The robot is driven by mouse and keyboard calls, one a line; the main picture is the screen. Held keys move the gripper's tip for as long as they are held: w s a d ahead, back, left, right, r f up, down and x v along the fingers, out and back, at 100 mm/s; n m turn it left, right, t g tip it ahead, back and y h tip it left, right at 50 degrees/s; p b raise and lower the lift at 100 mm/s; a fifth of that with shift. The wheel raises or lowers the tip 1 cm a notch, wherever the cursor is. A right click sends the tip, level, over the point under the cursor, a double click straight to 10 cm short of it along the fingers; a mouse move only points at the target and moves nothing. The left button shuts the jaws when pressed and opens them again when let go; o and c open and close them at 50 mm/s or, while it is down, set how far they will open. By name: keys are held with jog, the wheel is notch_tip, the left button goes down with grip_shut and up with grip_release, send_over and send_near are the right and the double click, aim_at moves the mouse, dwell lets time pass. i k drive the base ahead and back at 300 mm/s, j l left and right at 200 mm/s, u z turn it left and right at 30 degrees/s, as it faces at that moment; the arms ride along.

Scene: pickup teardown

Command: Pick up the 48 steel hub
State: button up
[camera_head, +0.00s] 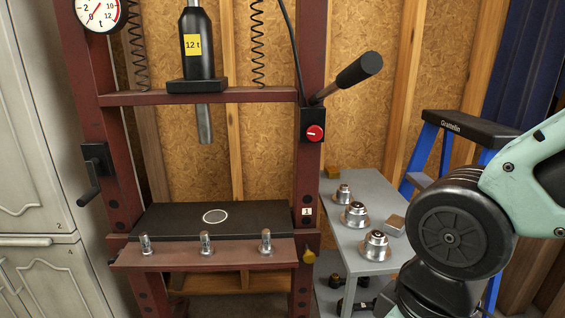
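Three steel hubs with flanged, brownish bases stand upright in a row on the small grey table (349,253). The far hub (343,194) is the smallest. The middle hub (355,215) is somewhat larger. The near hub (376,246) looks the largest and stands close to the table's front edge. I can read no number on any of them, so I cannot tell which is the 48. My gripper is not in view; only links of my arm show at the right, in front of the table's right side.
A red press with a dark plate (165,222) and a pin-holding rail (180,257) stands left of the table. Its lever (345,77) reaches over toward the table. A blue stepladder (424,150) stands behind at right.

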aim_at(351, 220)
jog(key=j+z, duration=0.15)
jog(key=z, duration=0.45)
jog(key=j+z, duration=0.25)
jog(key=j, duration=0.2)
jog(key=k+j+z, duration=0.25)
jog(key=j, duration=0.2)
jog(key=j+z, duration=0.25)
jog(key=j, duration=0.2)
jog(key=k+j, duration=0.1)
jog(key=j, duration=0.25)
jog(key=k+j, duration=0.15)
jog(key=j, duration=0.15)
jog(key=k+j, duration=0.1)
jog(key=j, duration=0.25)
jog(key=k+j, duration=0.1)
jog(key=j, duration=0.25)
jog(key=k+j+z, duration=0.1)
jog(key=j, duration=0.25)
